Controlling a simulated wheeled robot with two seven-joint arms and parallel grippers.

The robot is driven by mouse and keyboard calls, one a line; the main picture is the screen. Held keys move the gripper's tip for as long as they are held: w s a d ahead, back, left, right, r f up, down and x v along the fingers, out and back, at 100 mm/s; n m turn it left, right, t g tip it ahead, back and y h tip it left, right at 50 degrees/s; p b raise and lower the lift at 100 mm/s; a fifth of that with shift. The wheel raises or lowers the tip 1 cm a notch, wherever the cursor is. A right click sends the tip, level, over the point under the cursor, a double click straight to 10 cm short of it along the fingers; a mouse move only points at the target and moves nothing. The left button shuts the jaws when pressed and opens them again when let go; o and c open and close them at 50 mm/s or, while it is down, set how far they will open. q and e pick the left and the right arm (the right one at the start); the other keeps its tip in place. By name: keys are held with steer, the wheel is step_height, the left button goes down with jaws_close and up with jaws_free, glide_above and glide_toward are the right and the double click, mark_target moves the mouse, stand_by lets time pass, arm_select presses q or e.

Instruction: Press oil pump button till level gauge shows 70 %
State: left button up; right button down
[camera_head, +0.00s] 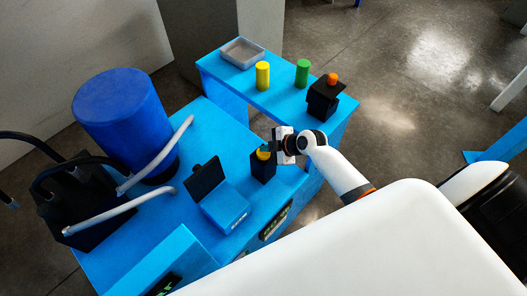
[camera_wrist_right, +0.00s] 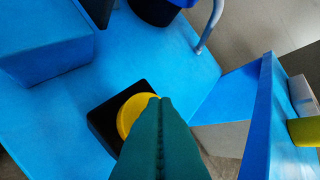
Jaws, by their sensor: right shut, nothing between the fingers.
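A yellow button (camera_head: 263,152) sits on a black box (camera_head: 263,170) near the right edge of the blue bench. It also shows in the right wrist view (camera_wrist_right: 129,112). My right gripper (camera_head: 271,148) is shut and empty, right at the button. In the right wrist view its closed dark green fingertips (camera_wrist_right: 160,101) overlap the button's right side; I cannot tell whether they press it. Panels with green markings show on the bench front (camera_head: 276,221) and at the bottom (camera_head: 164,286); no level reading is legible. My left gripper is not in view.
A blue drum (camera_head: 120,112), pale pipes (camera_head: 105,216) and a blue box with a raised black lid (camera_head: 224,205) stand left. A second table (camera_head: 280,98) behind holds a tray (camera_head: 242,53), yellow and green cylinders (camera_head: 303,72) and a black box with an orange button (camera_head: 332,79).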

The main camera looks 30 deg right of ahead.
mark_target(267, 154)
steer(key=shift+s+f+b, duration=0.1)
steer(key=shift+f+b, duration=0.85)
stand_by(0.8)
steer(key=shift+r, duration=0.1)
steer(key=shift+r+p, duration=1.05)
steer(key=shift+r, duration=0.2)
step_height(267, 154, up, 5)
steer(key=p, duration=0.4)
stand_by(0.6)
